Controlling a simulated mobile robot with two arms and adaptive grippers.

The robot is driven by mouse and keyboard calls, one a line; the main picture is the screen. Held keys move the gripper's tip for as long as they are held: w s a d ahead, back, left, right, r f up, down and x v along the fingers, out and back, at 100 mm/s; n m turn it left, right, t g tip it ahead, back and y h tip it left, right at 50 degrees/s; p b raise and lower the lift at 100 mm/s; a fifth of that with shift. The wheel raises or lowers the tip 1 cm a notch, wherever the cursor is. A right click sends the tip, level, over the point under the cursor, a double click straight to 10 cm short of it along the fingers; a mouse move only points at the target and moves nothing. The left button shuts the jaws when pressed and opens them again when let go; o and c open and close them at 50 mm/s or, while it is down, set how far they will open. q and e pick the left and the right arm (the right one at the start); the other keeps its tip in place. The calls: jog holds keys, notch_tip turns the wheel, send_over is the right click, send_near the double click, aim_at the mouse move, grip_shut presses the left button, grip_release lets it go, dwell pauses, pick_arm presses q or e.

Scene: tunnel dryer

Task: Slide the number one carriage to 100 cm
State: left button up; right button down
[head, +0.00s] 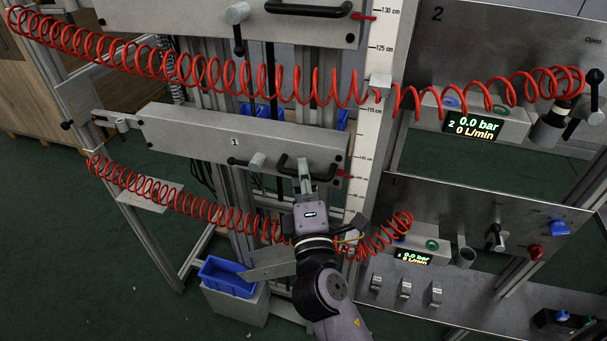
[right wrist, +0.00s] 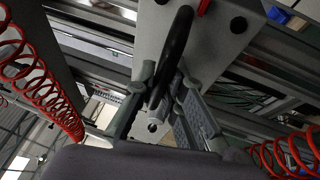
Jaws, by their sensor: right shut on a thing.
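The number one carriage (head: 190,140) is a long grey plate marked "1" across the middle of the head view. A black bar handle (head: 325,174) is at its right end, with a small lever and grey knob (head: 257,161) left of it. My right gripper (head: 304,180) is shut on this handle. In the right wrist view the handle (right wrist: 176,45) runs between the two fingers (right wrist: 163,105). A red pointer (head: 344,175) at the carriage's right edge reaches toward the white cm scale (head: 365,150), below 105; the exact reading is too small to tell. My left gripper is out of view.
Carriage two (head: 210,15) is higher up. Red coiled hoses (head: 185,200) hang across the frame, the lower one passing behind my right arm. Panels with pressure displays (head: 412,257) stand at the right. A blue bin (head: 228,277) is at lower left.

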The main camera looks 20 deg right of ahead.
jog(key=c, duration=1.9)
grip_release()
jog(key=shift+f, duration=0.1)
jog(key=shift+s+f, duration=0.1)
jog(key=v, duration=1.1)
jog(key=shift+s+a, duration=0.1)
jog(key=shift+s, duration=0.3)
